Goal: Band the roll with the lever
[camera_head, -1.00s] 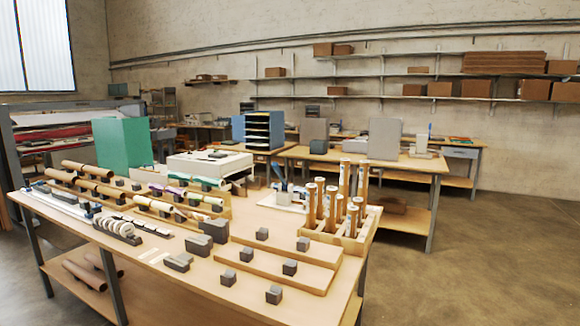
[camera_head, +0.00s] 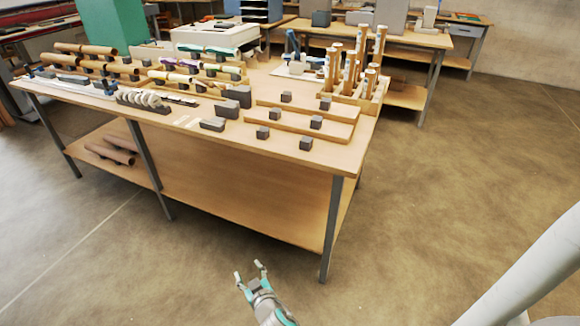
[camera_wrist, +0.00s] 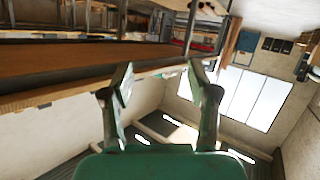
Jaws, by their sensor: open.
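My gripper (camera_head: 251,275) is open and empty in the head view, low in front of the table's near right leg. In the wrist view my gripper (camera_wrist: 160,85) shows two spread fingers with nothing between them. Several brown rolls (camera_head: 96,61) lie in rows on dark blocks at the table's left. Rolls with coloured wraps (camera_head: 180,65) lie beside them. White rings (camera_head: 145,98) stand in a dark rack at the front left edge. I cannot tell which part is the lever, or which roll the task means.
The wooden table (camera_head: 270,145) has a lower shelf (camera_head: 230,205) with brown rolls (camera_head: 110,151) on it. Upright tubes (camera_head: 350,65) stand in a wooden rack at the back right. Small dark blocks sit on flat boards (camera_head: 300,120). The floor (camera_head: 460,170) right of the table is clear.

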